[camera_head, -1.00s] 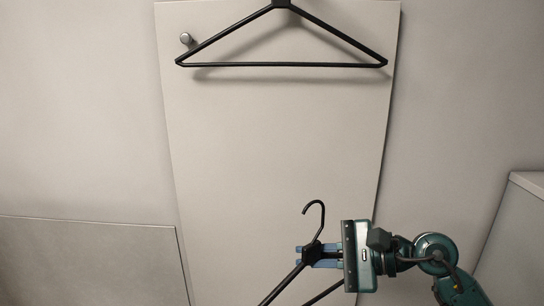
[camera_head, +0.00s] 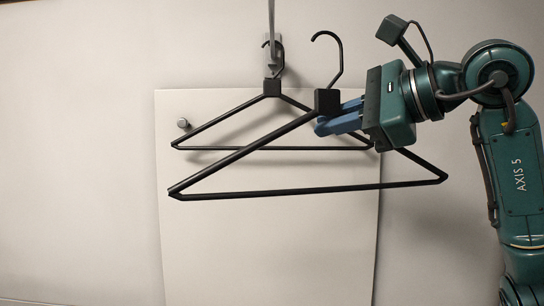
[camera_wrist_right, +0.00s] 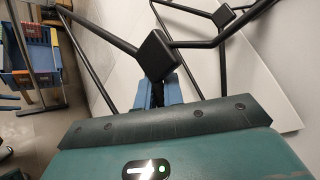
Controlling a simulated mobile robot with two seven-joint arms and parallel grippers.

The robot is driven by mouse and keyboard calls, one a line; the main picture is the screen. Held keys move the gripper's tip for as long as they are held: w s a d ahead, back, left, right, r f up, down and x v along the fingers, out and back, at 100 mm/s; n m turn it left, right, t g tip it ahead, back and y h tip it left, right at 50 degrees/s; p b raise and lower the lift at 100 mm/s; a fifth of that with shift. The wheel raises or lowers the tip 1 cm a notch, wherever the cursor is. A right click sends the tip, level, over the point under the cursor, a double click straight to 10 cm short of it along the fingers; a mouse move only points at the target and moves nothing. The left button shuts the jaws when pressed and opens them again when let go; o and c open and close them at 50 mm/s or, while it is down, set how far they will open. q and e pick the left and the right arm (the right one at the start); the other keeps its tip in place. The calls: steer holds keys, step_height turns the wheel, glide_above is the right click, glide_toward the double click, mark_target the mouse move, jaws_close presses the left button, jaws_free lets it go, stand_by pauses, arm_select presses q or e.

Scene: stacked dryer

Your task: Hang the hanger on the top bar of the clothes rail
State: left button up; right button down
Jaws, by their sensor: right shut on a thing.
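My right gripper (camera_head: 327,121) is shut on a black hanger (camera_head: 310,191) at the block below its hook. The hanger is upright, slightly tilted, with its hook (camera_head: 328,38) free in the air. A narrow grey bar (camera_head: 271,25) comes down from the top edge, left of that hook and apart from it; it seems to be part of the rail. A second black hanger (camera_head: 205,127) hangs there, behind the held one. In the right wrist view, the gripper (camera_wrist_right: 157,90) grips below the held hanger's block (camera_wrist_right: 155,55), and the second hanger (camera_wrist_right: 223,17) is beyond.
A pale panel (camera_head: 270,245) with a round knob (camera_head: 183,123) stands behind the hangers. The wall left of it is clear. In the right wrist view, a rack with a blue bin (camera_wrist_right: 28,82) stands at the far left.

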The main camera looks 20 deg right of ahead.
steer(key=s+d+r+m+t+h, duration=0.1)
steer(key=s+d+r+m+h, duration=0.1)
steer(key=s+r, duration=0.3)
step_height(320, 180, up, 3)
steer(key=shift+s+d+t+h, duration=0.2)
steer(key=shift+d+t+h, duration=0.1)
steer(key=shift+h, duration=0.1)
steer(key=shift+w+a, duration=0.1)
